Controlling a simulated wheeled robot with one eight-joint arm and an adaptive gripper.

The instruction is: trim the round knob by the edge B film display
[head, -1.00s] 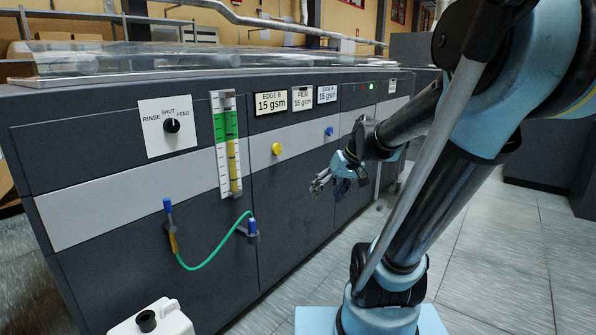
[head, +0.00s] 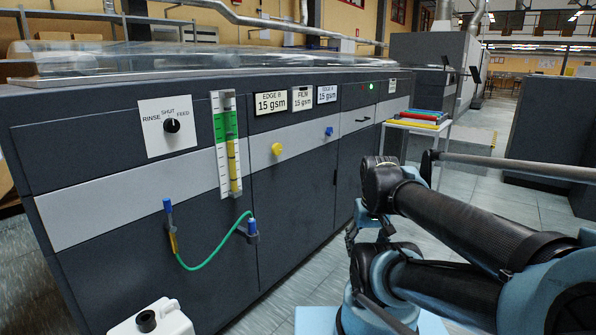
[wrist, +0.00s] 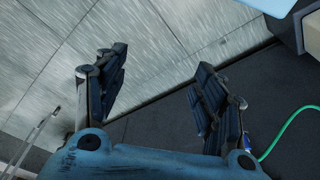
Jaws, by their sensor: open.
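The round yellow knob (head: 278,149) sits on the pale band of the machine front, just below the EDGE B display (head: 270,102), which reads 15 gsm. A blue knob (head: 329,131) sits to the right, below the EDGE A display (head: 327,94). The FILM display (head: 302,98) is between them. My gripper (wrist: 162,65) is open and empty in the wrist view, its fingers spread above the floor and the machine's lower front. In the head view it is mostly hidden by my folded arm, low and right of the yellow knob and well apart from it.
A rinse/shut/feed dial (head: 172,126) and a green-yellow gauge (head: 227,145) are left of the knob. A green hose (head: 212,252) bows out below, above a white jug (head: 152,318). A stand with coloured trays (head: 418,118) is beyond the machine.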

